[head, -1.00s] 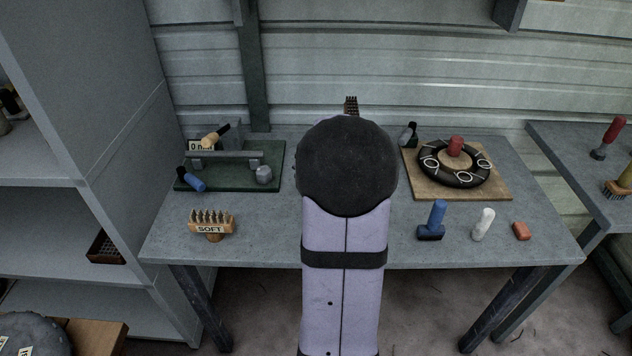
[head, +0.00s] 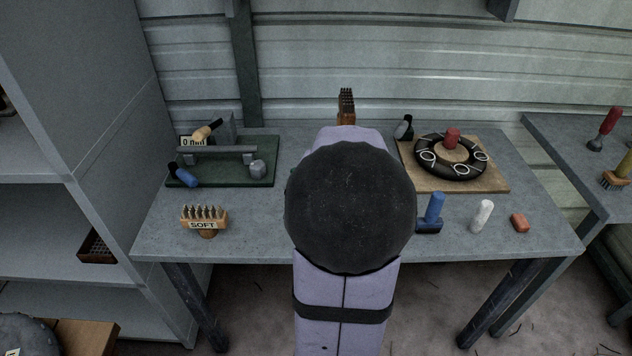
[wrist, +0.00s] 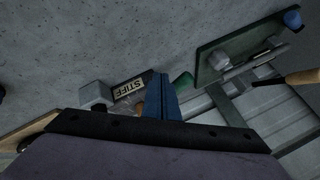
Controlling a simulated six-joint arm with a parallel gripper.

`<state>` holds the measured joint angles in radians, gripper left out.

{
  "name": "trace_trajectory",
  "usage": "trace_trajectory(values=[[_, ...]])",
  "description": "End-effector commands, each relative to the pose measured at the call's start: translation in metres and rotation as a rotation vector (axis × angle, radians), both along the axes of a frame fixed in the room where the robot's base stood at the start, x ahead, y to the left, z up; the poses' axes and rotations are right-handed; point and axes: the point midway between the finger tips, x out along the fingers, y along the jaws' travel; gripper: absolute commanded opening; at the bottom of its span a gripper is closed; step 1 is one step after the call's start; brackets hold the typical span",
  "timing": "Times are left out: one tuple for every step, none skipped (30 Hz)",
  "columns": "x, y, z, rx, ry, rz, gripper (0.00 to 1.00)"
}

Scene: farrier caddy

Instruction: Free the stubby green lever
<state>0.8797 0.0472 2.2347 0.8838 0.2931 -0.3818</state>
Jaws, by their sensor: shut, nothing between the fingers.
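A short green piece (wrist: 183,82), which looks like the stubby green lever, shows in the wrist view just beside my gripper (wrist: 161,80). Only its rounded end is visible; the rest is hidden behind the fingers. My blue fingers are shut and empty. Whether they touch the green piece I cannot tell. A block marked STIFF (wrist: 130,92) lies on the other side of the fingers.
A green board (head: 262,170) with a grey rail stands at the back left. A SOFT brush (head: 204,219) is at the front left.

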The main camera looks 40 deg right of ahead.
Motion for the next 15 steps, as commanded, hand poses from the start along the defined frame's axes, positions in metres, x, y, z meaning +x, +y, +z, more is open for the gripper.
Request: trace_trajectory(values=[[-0.005,0.006,0.015,-0.002,-0.001,0.000,0.00],[-0.007,0.008,0.020,-0.003,-0.001,0.001,0.00],[-0.010,0.012,0.025,-0.003,-0.002,0.000,0.00],[-0.013,0.015,0.029,-0.003,-0.001,-0.001,0.00],[-0.015,0.017,0.033,-0.002,0.000,0.000,0.00],[-0.017,0.020,0.037,-0.002,0.000,0.000,0.00],[-0.019,0.022,0.040,-0.002,0.000,0.000,0.00],[-0.021,0.024,0.043,-0.002,0.000,-0.001,0.00],[-0.023,0.027,0.046,-0.002,0.000,-0.001,0.00],[-0.024,0.028,0.048,-0.002,-0.001,-0.001,0.00],[-0.026,0.029,0.050,-0.002,0.000,-0.001,0.00],[-0.027,0.031,0.052,-0.001,0.001,-0.001,0.00],[-0.028,0.032,0.054,0.000,0.000,-0.002,0.00],[-0.029,0.033,0.055,0.000,0.001,-0.001,0.00],[-0.030,0.034,0.056,0.000,0.001,-0.002,0.00]])
